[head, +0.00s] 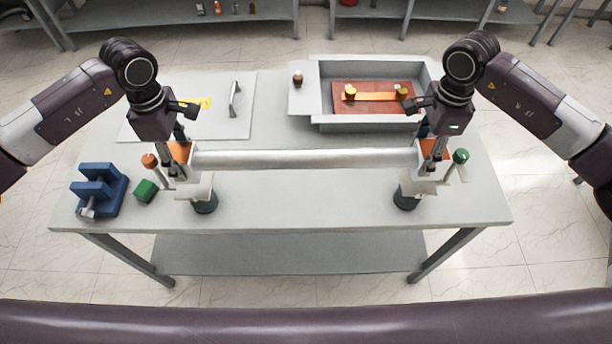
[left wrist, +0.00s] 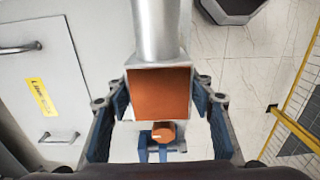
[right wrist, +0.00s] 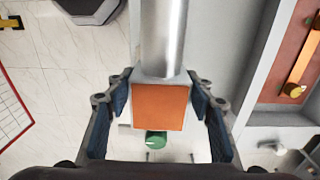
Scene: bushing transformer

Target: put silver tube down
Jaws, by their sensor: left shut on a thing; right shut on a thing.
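The silver tube (head: 305,159) lies level across the head view, with a square orange-faced block at each end. My left gripper (head: 178,158) is shut on the tube's left end block (left wrist: 158,94), its fingers on either side. My right gripper (head: 431,158) is shut on the right end block (right wrist: 160,107) in the same way. Below the ends are two pale holders on dark round feet, a left one (head: 204,204) and a right one (head: 406,201). I cannot tell whether the tube touches them.
A blue clamp-like block (head: 98,190) and a green cube (head: 145,190) sit at the table's left. A grey panel with a handle (head: 235,98) lies at the back left. An open grey box (head: 312,92) stands at the back right. The table front (head: 305,205) between the holders is clear.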

